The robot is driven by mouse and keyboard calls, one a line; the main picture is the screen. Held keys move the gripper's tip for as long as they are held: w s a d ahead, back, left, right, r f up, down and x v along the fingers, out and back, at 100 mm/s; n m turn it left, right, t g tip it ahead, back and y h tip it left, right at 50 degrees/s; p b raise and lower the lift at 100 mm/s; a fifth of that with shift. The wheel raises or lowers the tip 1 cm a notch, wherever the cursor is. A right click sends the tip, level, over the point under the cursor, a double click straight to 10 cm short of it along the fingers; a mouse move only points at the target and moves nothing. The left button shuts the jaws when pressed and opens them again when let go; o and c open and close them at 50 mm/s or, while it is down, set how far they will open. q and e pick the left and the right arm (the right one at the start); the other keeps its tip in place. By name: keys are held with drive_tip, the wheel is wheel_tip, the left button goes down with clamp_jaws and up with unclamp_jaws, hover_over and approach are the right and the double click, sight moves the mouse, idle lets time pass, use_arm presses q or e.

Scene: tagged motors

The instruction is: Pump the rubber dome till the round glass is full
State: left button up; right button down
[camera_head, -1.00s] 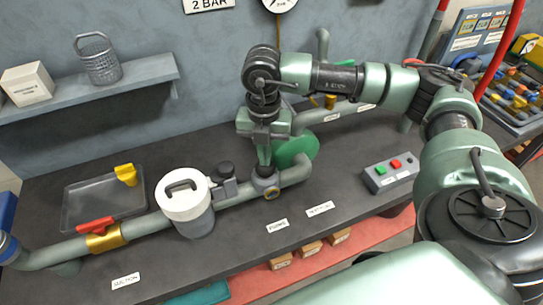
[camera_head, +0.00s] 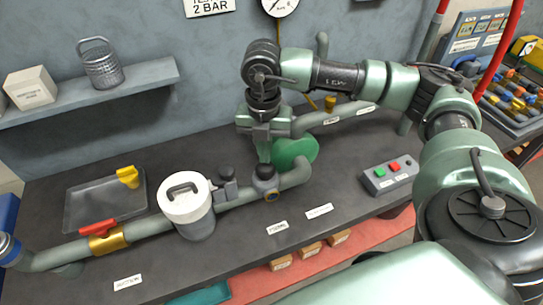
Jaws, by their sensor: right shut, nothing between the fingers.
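My right gripper (camera_head: 263,157) is shut and points down, its tips just above or on a dark domed cap (camera_head: 265,172) on a grey pipe fitting; I cannot tell whether they touch. This cap looks like the rubber dome. A small round glass (camera_head: 271,195) in a brass-coloured ring sits on the front of the same fitting; its fill level is too small to read. Another black rounded knob (camera_head: 226,173) stands to the left, beside the white-topped canister (camera_head: 186,197). My left gripper is not in view.
A grey pipe (camera_head: 60,256) with a red-handled valve (camera_head: 103,236) runs along the dark bench (camera_head: 330,235). A green disc (camera_head: 297,150) stands close behind my right gripper. A button box (camera_head: 389,177) is at the right and a clear tray (camera_head: 90,208) at the left.

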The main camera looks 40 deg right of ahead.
sight(265, 166)
drive_tip(key=shift+f, duration=0.25)
idle(0.3)
drive_tip(key=shift+f+b, duration=1.3)
drive_tip(key=shift+b, duration=0.15)
drive_tip(key=shift+r+p, duration=1)
drive_tip(key=shift+r, duration=0.55)
drive_tip(key=shift+f, duration=0.15)
